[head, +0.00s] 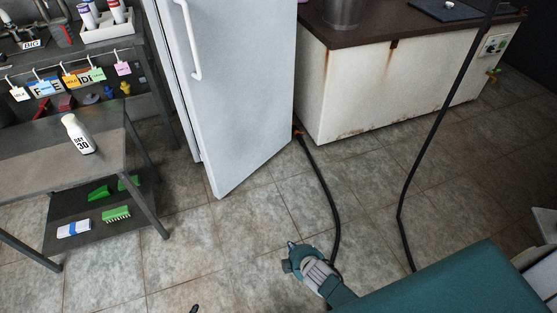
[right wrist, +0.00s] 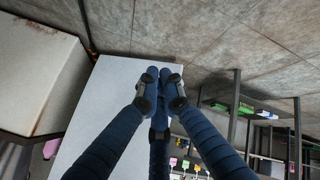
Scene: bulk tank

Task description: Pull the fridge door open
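The white fridge door (head: 240,85) stands left of centre in the head view, with a long white handle (head: 188,40) along its left side. The door appears slightly ajar, its lower left corner standing out past the narrow white strip of fridge body (head: 166,65). In the right wrist view the white door panel (right wrist: 110,85) lies behind my right gripper (right wrist: 161,76). Its dark blue fingers meet at the tips with nothing visible between them. The handle cannot be made out there. In the head view only a small dark tip at the bottom edge may be this gripper. My left gripper is out of view.
A metal bench (head: 60,150) with a white bottle (head: 77,134) and a lower shelf stands left. A rusty white cabinet (head: 380,90) stands right of the fridge. A black hose (head: 325,195) lies on the floor towards a teal machine-like body (head: 440,290). Tiled floor before the fridge is clear.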

